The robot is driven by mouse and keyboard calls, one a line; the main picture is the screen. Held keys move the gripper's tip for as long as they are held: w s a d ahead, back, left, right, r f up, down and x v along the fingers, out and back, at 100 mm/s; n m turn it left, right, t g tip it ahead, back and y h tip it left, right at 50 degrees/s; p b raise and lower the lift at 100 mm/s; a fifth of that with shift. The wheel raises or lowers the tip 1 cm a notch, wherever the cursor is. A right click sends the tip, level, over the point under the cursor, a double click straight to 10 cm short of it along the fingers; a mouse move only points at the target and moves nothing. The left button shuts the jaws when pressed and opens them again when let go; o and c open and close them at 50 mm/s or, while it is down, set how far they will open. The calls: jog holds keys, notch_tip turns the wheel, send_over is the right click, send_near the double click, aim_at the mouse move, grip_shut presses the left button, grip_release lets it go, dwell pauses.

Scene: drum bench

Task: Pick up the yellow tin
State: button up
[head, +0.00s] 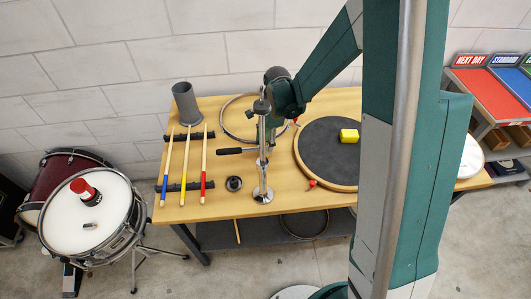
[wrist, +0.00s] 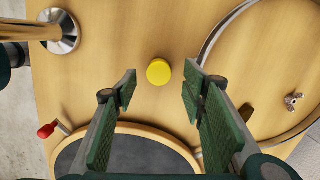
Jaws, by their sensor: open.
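The yellow tin (wrist: 159,72) shows in the wrist view as a small round yellow top on the bare wood of the bench. It lies between the dark round pad and a metal hoop. My gripper (wrist: 161,90) is open and empty, its green-padded fingers to either side of the tin in the picture. The tin appears a little beyond the fingertips, and neither finger visibly touches it. In the head view I cannot make out the tin; the stand and my arm cover that area.
A chrome stand (head: 263,193) rises close to my gripper. The hoop (head: 229,122) lies behind. Several drumsticks (head: 184,175) rest at left, below a grey cup (head: 186,102). A red-handled clamp (wrist: 47,130) is near the pad.

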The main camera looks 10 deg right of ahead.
jog(key=shift+s+a+f+b, duration=0.1)
jog(key=shift+f+b, duration=0.1)
jog(key=shift+f, duration=1.1)
jog(key=shift+a+f+b, duration=0.1)
jog(key=shift+f+b, duration=0.05)
jog(key=shift+f, duration=1.15)
jog(key=c, duration=1)
